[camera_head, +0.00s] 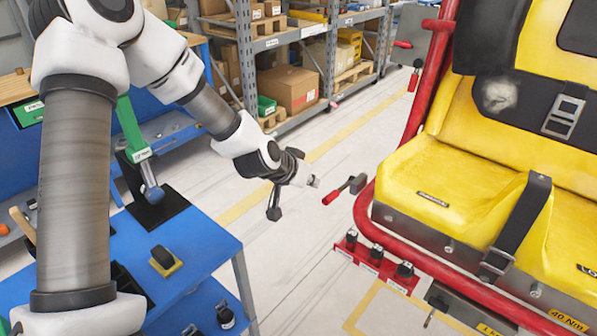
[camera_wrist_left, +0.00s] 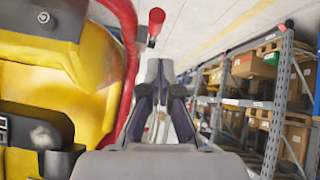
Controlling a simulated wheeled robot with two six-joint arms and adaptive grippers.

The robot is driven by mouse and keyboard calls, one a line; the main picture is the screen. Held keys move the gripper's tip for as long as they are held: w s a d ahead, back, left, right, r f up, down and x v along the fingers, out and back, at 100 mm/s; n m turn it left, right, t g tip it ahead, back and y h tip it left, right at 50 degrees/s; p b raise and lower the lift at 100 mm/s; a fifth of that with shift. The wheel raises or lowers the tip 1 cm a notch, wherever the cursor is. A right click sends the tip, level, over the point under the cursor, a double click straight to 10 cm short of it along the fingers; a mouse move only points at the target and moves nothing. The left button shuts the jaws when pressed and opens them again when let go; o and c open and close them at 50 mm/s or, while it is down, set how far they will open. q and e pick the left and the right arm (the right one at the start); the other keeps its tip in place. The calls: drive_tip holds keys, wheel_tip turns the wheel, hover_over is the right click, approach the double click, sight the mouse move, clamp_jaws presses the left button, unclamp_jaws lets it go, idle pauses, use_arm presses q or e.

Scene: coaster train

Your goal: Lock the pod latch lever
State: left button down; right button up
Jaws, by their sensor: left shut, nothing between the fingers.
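A lever with a red grip (camera_head: 331,198) and a black base sticks out from the front left of the pod's red tube frame (camera_head: 364,215). The pod has a yellow seat (camera_head: 440,180). My left gripper (camera_head: 314,181) is shut and empty, just left of the lever and slightly above its grip, with a small gap seen between them. In the left wrist view, the red grip (camera_wrist_left: 156,18) shows just beyond the shut fingertips (camera_wrist_left: 160,68), near the red tube. My right gripper is not in view.
A red bracket with black knobs (camera_head: 376,251) sits below the pod's front tube. Other red-handled levers (camera_head: 412,82) stand behind the pod. A blue workbench (camera_head: 200,235) with tools is at left. Shelves with boxes (camera_head: 287,88) stand behind. Open floor lies between bench and pod.

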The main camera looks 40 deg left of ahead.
use_arm(q)
drive_tip(key=s, duration=0.1)
drive_tip(key=s+r+p, duration=0.1)
drive_tip(key=s, duration=0.2)
drive_tip(key=shift+s+a+r+p, duration=0.15)
drive_tip(key=shift+a+r+p, duration=0.15)
drive_tip(key=shift+p, duration=0.05)
